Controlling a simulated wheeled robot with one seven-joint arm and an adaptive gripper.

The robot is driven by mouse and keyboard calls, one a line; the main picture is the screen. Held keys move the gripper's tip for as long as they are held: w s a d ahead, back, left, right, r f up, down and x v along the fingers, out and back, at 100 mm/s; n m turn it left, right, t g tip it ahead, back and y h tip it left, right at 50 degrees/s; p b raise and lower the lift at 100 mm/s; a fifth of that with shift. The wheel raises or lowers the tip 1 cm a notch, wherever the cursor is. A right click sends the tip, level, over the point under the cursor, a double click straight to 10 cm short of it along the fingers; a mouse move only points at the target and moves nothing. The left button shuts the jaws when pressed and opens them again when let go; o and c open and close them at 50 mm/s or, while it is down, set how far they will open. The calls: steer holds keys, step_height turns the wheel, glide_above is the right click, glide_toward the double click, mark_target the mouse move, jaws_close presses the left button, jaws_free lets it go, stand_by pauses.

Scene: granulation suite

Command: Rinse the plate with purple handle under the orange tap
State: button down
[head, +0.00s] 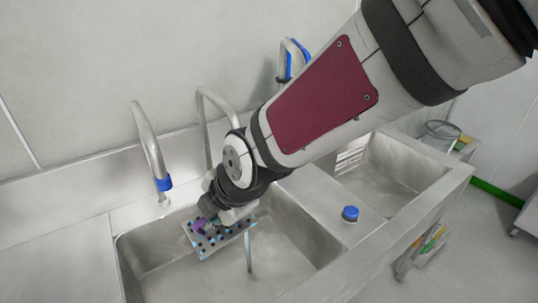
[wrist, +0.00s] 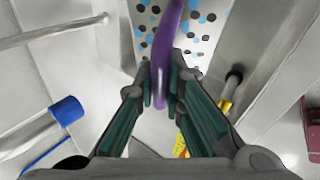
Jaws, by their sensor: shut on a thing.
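My gripper (head: 212,212) is shut on the purple handle (wrist: 163,62) of a white plate with blue and black dots (wrist: 202,20). In the wrist view the handle passes between the green finger pads. In the head view the plate (head: 222,238) is held tilted over the left sink basin (head: 290,255). A thin pale vertical streak (head: 249,252), perhaps water, shows at the plate's right end. A middle tap (head: 203,110) arches behind my arm; its outlet is hidden. No orange tap part is visible.
A tap with a blue collar (head: 163,183) stands left of my gripper. Another blue-marked tap (head: 293,60) stands farther back. A blue-capped item (head: 350,213) sits on the divider beside the right basin (head: 395,170). The left counter (head: 55,260) is bare.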

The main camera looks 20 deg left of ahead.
steer(key=shift+s+d+r+p, duration=0.2)
steer(key=shift+s+r+p, duration=0.5)
steer(key=shift+s+p, duration=0.1)
steer(key=shift+s+d+r+p, duration=0.2)
steer(key=shift+s+r+p, duration=0.45)
steer(key=shift+s, duration=0.15)
steer(key=shift+s+d+r+p, duration=0.2)
steer(key=shift+s+r+p, duration=0.5)
steer(key=shift+s+p, duration=0.1)
